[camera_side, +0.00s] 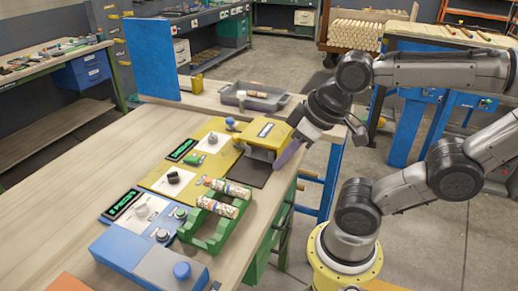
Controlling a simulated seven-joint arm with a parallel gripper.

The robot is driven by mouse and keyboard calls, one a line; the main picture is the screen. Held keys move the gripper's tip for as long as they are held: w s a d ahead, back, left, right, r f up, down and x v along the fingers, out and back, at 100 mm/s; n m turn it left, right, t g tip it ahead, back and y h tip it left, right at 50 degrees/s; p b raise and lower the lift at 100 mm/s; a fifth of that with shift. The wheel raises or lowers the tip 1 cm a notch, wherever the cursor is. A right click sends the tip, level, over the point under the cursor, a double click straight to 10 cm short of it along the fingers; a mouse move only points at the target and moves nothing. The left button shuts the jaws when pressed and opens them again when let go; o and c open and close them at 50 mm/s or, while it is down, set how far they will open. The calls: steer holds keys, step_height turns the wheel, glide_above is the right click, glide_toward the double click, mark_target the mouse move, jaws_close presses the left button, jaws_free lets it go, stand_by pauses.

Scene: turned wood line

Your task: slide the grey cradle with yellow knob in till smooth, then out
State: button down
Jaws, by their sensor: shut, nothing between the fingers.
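A yellow machine (217,143) stands on the bench, with a raised yellow housing (262,134) at its right end. A dark flat plate (249,172) lies in front of that housing. My gripper (287,153) is at the right side of the housing, low over the bench edge, with its purple fingers pointing down and left. It is shut with nothing held. I cannot make out the grey cradle or its yellow knob; the gripper and housing may hide them. I cannot tell whether the fingers touch anything.
A green rack (207,232) holds pale speckled turned pieces (228,188). A blue machine (150,262) with a blue knob (182,271) is at the front. A grey tray (256,97) and an upright blue panel (152,58) are behind. The bench (75,190) is clear at left.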

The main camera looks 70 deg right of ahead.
steer(key=c, duration=1.2)
jaws_free()
steer(key=shift+s+f, duration=0.1)
steer(key=shift+s, duration=0.05)
steer(key=shift+c, duration=0.2)
steer(key=o, duration=0.7)
steer(key=w+r, duration=0.1)
steer(key=r, duration=0.1)
steer(key=w+r, duration=0.1)
steer(key=r, duration=0.1)
steer(key=w+r, duration=0.1)
steer(key=shift+w+d+r, duration=0.1)
steer(key=shift+d+r, duration=0.15)
steer(key=shift+r, duration=0.15)
steer(key=shift+o, duration=0.5)
steer(key=w+d+r, duration=0.1)
steer(key=w+r, duration=0.2)
steer(key=w, duration=0.1)
steer(key=shift+w+d+r+g+h, duration=0.3)
steer(key=shift+w+d+r+g, duration=0.05)
steer(key=shift+w+d+g, duration=0.05)
steer(key=m+g, duration=0.5)
glide_above(237, 136)
step_height(237, 136, down, 12)
step_height(237, 136, down, 14)
steer(key=shift+d+r, duration=0.1)
steer(key=shift+r, duration=0.15)
steer(key=shift+c, duration=0.4)
